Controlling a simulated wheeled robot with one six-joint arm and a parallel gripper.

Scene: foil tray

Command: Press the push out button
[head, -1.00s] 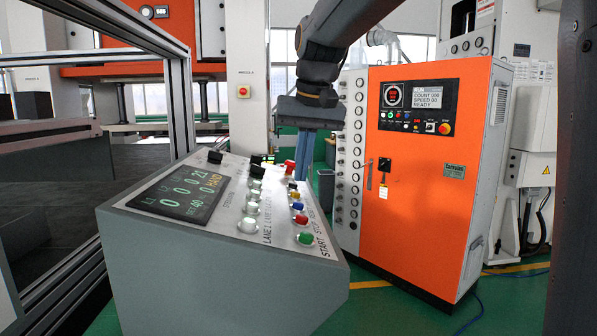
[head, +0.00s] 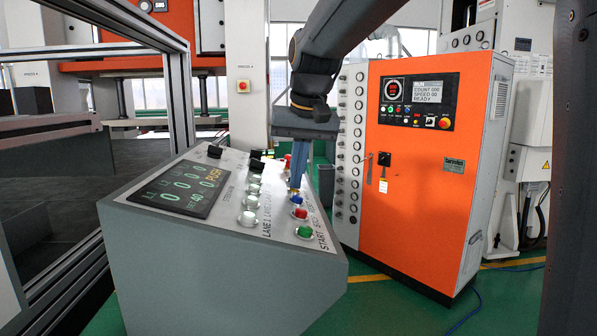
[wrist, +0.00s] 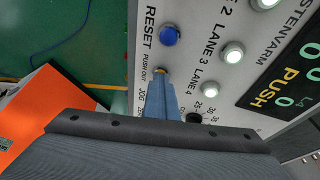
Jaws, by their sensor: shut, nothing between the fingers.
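The push out button is a small yellow button (wrist: 160,70) beside the PUSH OUT label in the wrist view. My gripper (wrist: 161,80) is shut and empty, its blue fingertips on or right against that button and partly covering it. In the head view my gripper (head: 295,186) points down at the button rows of the grey control console (head: 230,270). The yellow button is mostly hidden behind the fingertips there. The console's display (head: 182,189) shows PUSH in yellow.
A blue reset button (wrist: 169,35) sits next to the yellow one, and a black knob (wrist: 194,118) is on the other side. White lane buttons (wrist: 232,50) form a parallel row. A green start button (head: 304,232) is at the console's front. An orange cabinet (head: 420,190) stands behind.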

